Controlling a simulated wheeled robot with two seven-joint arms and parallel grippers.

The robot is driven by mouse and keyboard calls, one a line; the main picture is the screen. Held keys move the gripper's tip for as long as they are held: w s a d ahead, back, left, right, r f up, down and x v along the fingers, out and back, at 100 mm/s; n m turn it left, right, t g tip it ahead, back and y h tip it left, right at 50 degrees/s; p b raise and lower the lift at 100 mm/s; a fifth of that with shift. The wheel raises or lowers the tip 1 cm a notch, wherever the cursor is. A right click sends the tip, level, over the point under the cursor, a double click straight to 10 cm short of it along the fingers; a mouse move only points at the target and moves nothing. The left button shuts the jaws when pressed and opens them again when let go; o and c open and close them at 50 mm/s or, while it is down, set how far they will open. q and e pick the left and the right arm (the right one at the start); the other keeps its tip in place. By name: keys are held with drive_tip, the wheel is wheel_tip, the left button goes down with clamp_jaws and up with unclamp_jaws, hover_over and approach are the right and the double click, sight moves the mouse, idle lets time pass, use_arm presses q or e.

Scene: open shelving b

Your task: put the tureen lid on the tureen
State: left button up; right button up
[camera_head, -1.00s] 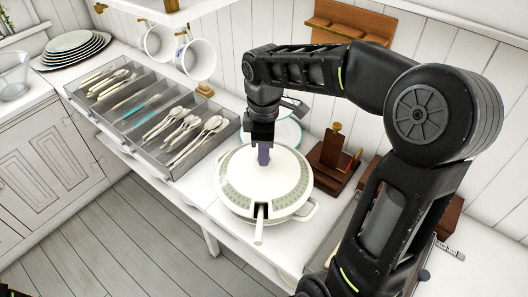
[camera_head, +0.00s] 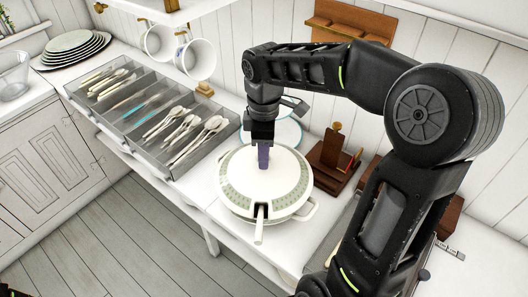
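The tureen (camera_head: 247,209) is a cream pot with side handles, standing on the white counter in the middle of the view. The cream tureen lid (camera_head: 265,183), with a patterned green-grey band, sits over the tureen's top. A ladle handle (camera_head: 259,231) sticks out through a notch at the lid's front edge. My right gripper (camera_head: 263,157) comes down from above at the lid's centre, its fingers around or at the knob, which they hide. Whether the fingers are closed tight on it is not clear.
A grey cutlery tray (camera_head: 150,122) with several utensils lies to the left. White cups (camera_head: 199,59) hang behind it. Plates (camera_head: 285,133) stand behind the tureen, and a wooden holder (camera_head: 333,165) stands close on its right. A plate stack (camera_head: 72,47) sits at the far left.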

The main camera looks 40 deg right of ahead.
wheel_tip(320, 180, up, 8)
drive_tip(key=shift+f, duration=0.2)
idle(0.6)
